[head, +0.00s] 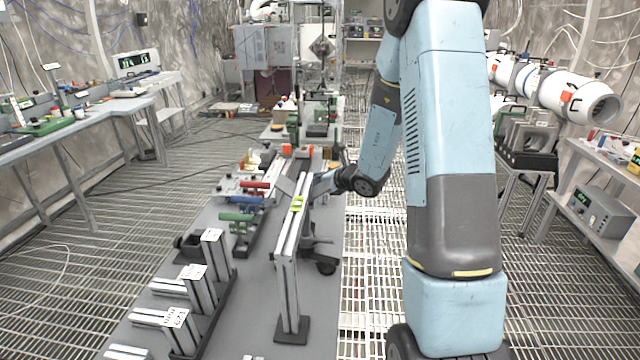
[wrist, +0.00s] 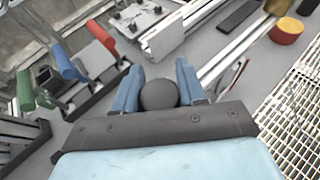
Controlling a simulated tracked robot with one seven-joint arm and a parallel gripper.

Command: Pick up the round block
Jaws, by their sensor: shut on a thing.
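A dark grey round block (wrist: 159,95) sits between the two blue fingers of my gripper (wrist: 158,76) in the wrist view. The fingers are shut on it, one on each side. Its lower part is hidden by the dark gripper body. In the head view my gripper (head: 322,186) is over the long grey table, partly hidden behind an aluminium frame, and the block cannot be made out there. How high the block is above the table is hard to tell.
The upright aluminium frame (head: 288,262) stands close by on the table (head: 255,315). Red, blue and green handled parts (head: 252,198) lie to its left. In the wrist view a red and yellow cylinder (wrist: 287,31) is at the upper right. Metal posts (head: 196,285) stand at the front left.

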